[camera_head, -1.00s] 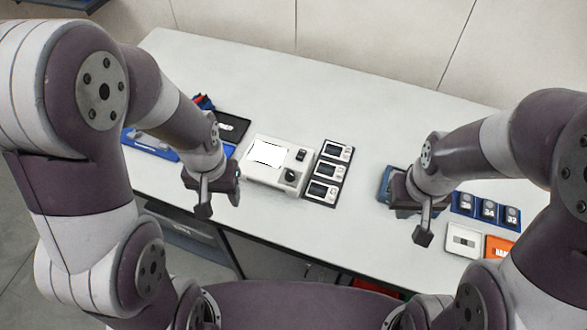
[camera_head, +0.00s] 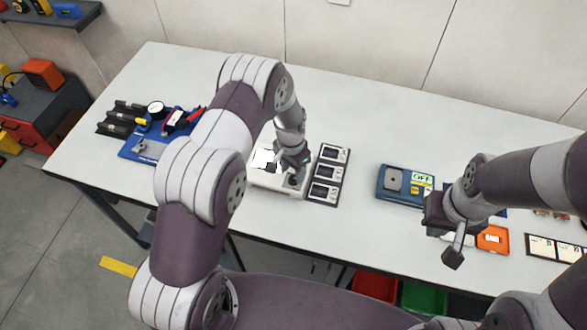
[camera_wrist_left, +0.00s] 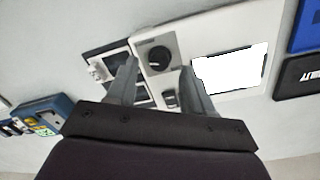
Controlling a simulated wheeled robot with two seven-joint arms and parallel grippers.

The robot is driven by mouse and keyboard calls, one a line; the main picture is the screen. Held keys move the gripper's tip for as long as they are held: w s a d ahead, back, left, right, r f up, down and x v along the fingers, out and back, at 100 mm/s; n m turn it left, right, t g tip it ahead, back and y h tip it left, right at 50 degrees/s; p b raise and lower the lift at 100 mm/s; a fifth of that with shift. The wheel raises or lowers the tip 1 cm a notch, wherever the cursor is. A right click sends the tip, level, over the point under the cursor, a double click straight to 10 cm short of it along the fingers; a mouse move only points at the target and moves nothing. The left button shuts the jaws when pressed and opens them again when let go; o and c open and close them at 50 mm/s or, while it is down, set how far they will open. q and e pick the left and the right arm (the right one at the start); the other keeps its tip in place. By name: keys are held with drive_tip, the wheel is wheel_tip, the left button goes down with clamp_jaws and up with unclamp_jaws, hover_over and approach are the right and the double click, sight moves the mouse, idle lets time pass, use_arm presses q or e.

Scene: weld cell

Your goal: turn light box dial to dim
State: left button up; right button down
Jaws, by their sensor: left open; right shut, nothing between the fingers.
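The light box is a white unit (camera_head: 262,182) with a bright lit panel, partly hidden behind my left arm in the head view. In the left wrist view the light box (camera_wrist_left: 186,43) shows its glowing panel (camera_wrist_left: 230,72), a black round dial (camera_wrist_left: 159,59) and a small switch (camera_wrist_left: 170,98). My left gripper (camera_head: 296,178) is over the dial end of the box. In the wrist view its open fingers (camera_wrist_left: 157,80) stand on either side of the dial's column; contact cannot be told. My right gripper (camera_head: 452,245) is shut and empty over the right front of the table.
A dark panel with three small framed cards (camera_head: 327,174) lies just right of the light box. A blue device with a green display (camera_head: 405,186) sits further right. A blue tool tray (camera_head: 148,147) is at the left. The table (camera_head: 350,110) behind is clear.

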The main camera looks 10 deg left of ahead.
sight(293, 180)
use_arm(q)
drive_tip(key=shift+s+d+f, duration=0.1)
drive_tip(key=shift+f, duration=1.05)
clamp_jaws()
